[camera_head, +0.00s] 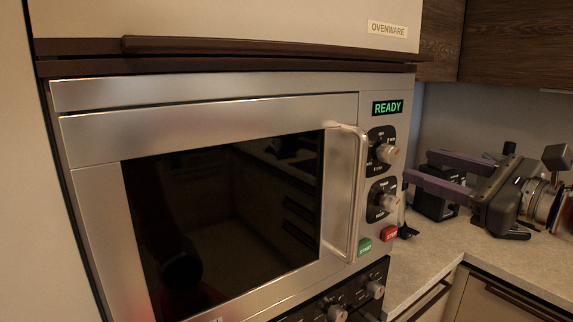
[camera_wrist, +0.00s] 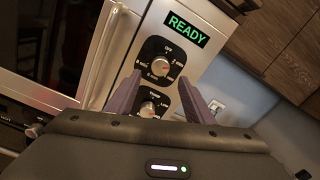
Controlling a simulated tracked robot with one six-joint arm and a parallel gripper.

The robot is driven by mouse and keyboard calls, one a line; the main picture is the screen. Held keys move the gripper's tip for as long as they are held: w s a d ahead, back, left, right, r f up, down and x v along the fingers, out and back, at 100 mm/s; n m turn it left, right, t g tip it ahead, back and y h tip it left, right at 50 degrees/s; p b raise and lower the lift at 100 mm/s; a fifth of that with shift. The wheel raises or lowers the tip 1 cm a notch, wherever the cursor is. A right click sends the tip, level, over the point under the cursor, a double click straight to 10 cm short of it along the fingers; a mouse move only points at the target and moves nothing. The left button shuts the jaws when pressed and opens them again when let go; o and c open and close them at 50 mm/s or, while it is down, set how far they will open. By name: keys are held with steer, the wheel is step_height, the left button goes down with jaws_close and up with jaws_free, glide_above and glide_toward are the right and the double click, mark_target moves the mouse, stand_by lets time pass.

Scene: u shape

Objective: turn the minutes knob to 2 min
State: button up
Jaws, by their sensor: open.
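The microwave's upper knob (camera_head: 387,153) is a round silver knob on a black dial plate. In the wrist view, this knob (camera_wrist: 160,66) has OFF printed above it and small minute marks around it, so it looks like the minutes knob. Its pointer direction is too small to tell. My gripper (camera_head: 418,164) has two purple fingers and stands open and empty, to the right of the panel. In the wrist view, my gripper (camera_wrist: 158,80) points at the panel with its fingertips on either side of the upper knob's line, apart from it.
A second knob (camera_head: 384,201) sits below, also seen in the wrist view (camera_wrist: 148,108). The display (camera_head: 387,107) reads READY. A green button (camera_head: 364,247) and a red button (camera_head: 390,233) are under the knobs. The door handle (camera_head: 350,190) stands out left of the knobs.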

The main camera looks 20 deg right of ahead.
steer(key=v, duration=0.6)
steer(key=shift+s, duration=0.15)
